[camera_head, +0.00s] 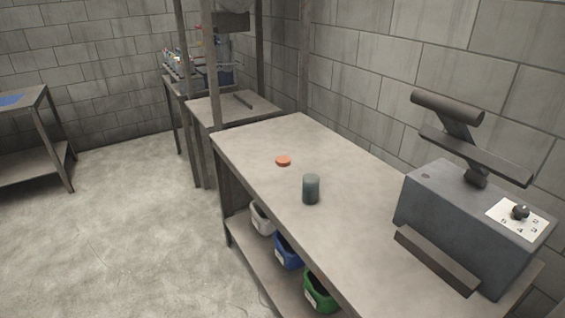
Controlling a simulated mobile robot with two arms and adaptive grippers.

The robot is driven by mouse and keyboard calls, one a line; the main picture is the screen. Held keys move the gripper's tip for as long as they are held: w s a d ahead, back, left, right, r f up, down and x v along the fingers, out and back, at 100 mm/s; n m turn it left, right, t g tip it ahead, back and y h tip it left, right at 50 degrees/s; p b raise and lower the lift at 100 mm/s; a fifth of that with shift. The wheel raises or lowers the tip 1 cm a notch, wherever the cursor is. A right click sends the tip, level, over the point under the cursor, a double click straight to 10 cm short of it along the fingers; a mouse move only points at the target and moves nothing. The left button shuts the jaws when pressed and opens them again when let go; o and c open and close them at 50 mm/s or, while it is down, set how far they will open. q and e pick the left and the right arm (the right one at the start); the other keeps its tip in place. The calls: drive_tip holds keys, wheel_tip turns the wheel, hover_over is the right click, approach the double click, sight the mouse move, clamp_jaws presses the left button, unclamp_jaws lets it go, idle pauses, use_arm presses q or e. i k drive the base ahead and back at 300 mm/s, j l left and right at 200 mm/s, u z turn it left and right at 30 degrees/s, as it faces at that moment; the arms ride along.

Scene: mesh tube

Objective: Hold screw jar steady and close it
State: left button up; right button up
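A dark grey-green cylindrical jar (311,189) stands upright near the middle of the long table (262,143). A round orange lid (283,161) lies flat on the same table, behind and to the left of the jar and apart from it. Whether the jar's top is open is too small to tell. Neither of my grippers is in view.
A large grey machine (455,225) with a handle and dial takes up the table's right end. Bins, white (262,218), blue (287,252) and green (320,291), sit on the shelf below. A block wall runs behind; table space around the jar is clear.

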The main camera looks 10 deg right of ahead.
sight(310, 190)
drive_tip(key=i+j+z, duration=0.2)
drive_tip(key=i+j, duration=0.2)
drive_tip(key=i+j+z, duration=0.2)
drive_tip(key=i+j, duration=0.25)
drive_tip(key=i+j+z, duration=0.2)
drive_tip(key=i+j, duration=0.3)
drive_tip(key=i+j+z, duration=0.25)
drive_tip(key=j, duration=0.35)
drive_tip(key=i, duration=0.1)
